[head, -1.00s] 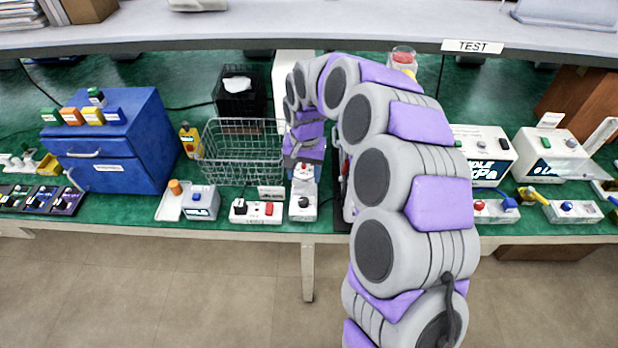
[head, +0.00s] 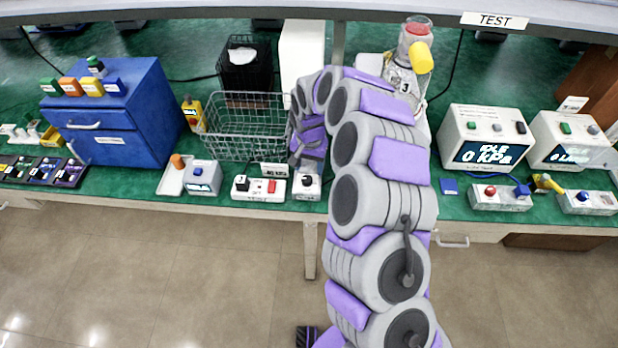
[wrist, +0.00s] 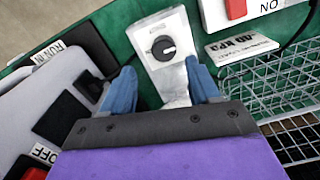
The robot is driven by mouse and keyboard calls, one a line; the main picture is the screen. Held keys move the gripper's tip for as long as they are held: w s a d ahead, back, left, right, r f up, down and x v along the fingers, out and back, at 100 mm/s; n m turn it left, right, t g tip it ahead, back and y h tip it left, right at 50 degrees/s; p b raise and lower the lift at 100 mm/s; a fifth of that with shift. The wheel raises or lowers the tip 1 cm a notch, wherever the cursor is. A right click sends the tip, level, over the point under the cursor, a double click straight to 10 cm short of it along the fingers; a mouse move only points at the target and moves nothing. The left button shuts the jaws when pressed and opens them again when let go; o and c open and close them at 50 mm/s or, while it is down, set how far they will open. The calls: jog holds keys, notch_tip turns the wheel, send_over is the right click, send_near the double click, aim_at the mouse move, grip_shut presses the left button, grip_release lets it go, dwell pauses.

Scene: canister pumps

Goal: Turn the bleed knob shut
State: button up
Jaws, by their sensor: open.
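A round black knob (wrist: 163,47) with a white pointer mark sits on a narrow grey-white box (wrist: 168,78) in the wrist view. The same knob shows in the head view (head: 307,181) near the bench's front edge. No bleed label is legible on it. In the wrist view my gripper (wrist: 161,82) is open, its two blue fingers apart on either side of the box's near part. The knob lies beyond the fingertips, between their lines, and nothing is gripped. In the head view my arm hides the far end of the box.
A wire basket (head: 243,130) stands left of the gripper. A switch box with a red rocker (head: 272,187) sits beside the knob box. A grey panel marked RUN IN and OFF (wrist: 40,110) is close on the wrist view's left. A glass canister (head: 404,75) stands behind my arm.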

aim_at(306, 178)
jog(key=f, duration=0.2)
jog(key=a+f+b, duration=0.1)
jog(key=f, duration=0.2)
jog(key=shift+a+f, duration=0.1)
jog(key=shift+a, duration=0.1)
jog(key=shift+d+f, duration=0.15)
jog(key=shift+f, duration=0.15)
jog(key=shift+d, duration=0.35)
jog(key=shift+a, duration=0.3)
jog(key=c, duration=0.6)
jog(key=shift+d, duration=0.1)
jog(key=c, duration=0.4)
